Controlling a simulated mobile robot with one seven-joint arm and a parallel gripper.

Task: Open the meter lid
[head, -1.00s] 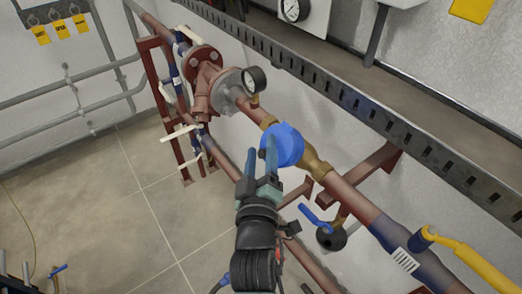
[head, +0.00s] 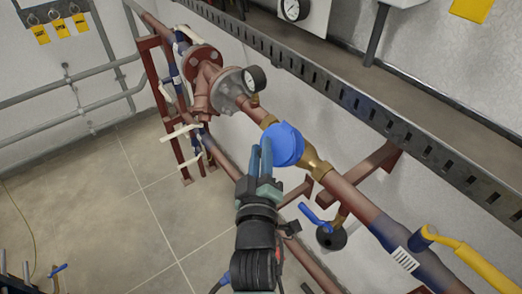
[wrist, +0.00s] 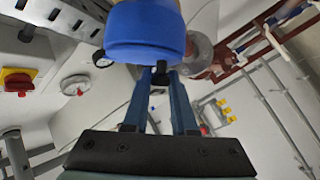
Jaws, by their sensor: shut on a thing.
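The blue round meter lid (head: 286,146) sits on the brass meter body (head: 318,168) in the reddish-brown pipe line and looks shut. My gripper (head: 261,147) comes from below with its two blue fingers at the lid's left edge. In the wrist view the lid (wrist: 145,35) fills the top middle. There my gripper (wrist: 160,80) has its fingertips closed around a small dark tab (wrist: 160,68) under the lid's edge. The exact contact is partly hidden by the fingers and the lid's rim.
A pressure gauge (head: 255,78) stands on the pipe behind the meter. A slotted grey cable tray (head: 345,95) runs above along the wall. A blue-handled valve (head: 325,222) is below right, and a yellow handle (head: 470,262) is further right. The floor at left is mostly clear.

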